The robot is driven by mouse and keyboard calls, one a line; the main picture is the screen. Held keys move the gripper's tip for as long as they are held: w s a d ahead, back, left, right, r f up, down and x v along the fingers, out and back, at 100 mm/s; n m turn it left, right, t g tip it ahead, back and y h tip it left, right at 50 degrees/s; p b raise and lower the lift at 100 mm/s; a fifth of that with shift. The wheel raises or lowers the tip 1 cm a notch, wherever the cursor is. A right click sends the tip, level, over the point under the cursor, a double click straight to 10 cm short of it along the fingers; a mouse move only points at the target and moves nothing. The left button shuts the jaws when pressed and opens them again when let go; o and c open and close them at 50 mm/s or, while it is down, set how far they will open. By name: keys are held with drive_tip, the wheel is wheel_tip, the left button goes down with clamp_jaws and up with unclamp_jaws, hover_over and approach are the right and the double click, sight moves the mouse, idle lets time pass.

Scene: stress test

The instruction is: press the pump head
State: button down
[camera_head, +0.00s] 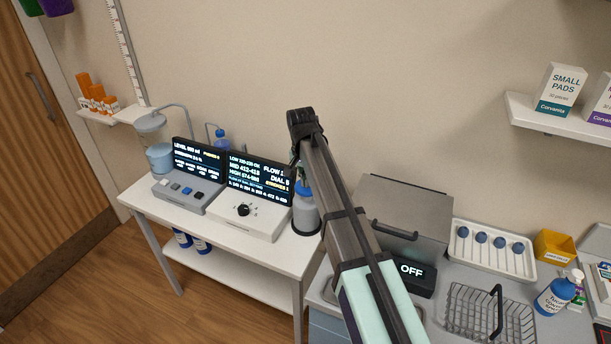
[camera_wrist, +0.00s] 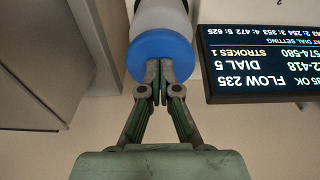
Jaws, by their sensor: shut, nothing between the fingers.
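The pump bottle (camera_head: 306,214) stands at the right end of the white side table, grey with a blue collar. In the wrist view, which looks upside down, its blue top (camera_wrist: 162,50) is right in front of my fingers. My gripper (camera_wrist: 161,88) is shut and empty. Its fingertips overlap the blue top in the picture; I cannot tell whether they touch it. The pump head itself is hidden behind the fingers and my arm. In the head view my arm covers most of the gripper.
A display (camera_head: 259,178) beside the bottle reads FLOW 235, DIAL 5 and STROKES 1 in the wrist view. A white dial box (camera_head: 259,222) stands left of the bottle. A steel box (camera_head: 405,205) and a wire basket (camera_head: 470,312) are to the right.

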sight(303, 189)
drive_tip(key=shift+f+b, duration=0.7)
drive_tip(key=shift+f, duration=1.2)
drive_tip(key=shift+s, duration=0.1)
drive_tip(key=shift+r, duration=0.15)
wheel_tip(303, 189, up, 5)
drive_tip(key=p, duration=0.3)
drive_tip(key=shift+s+a, duration=0.1)
drive_tip(key=shift+r+b, duration=0.25)
drive_tip(key=shift+b, duration=0.35)
wheel_tip(303, 189, up, 8)
drive_tip(key=b, duration=0.2)
drive_tip(key=shift+s+a+r, duration=0.25)
drive_tip(key=shift+s, duration=0.15)
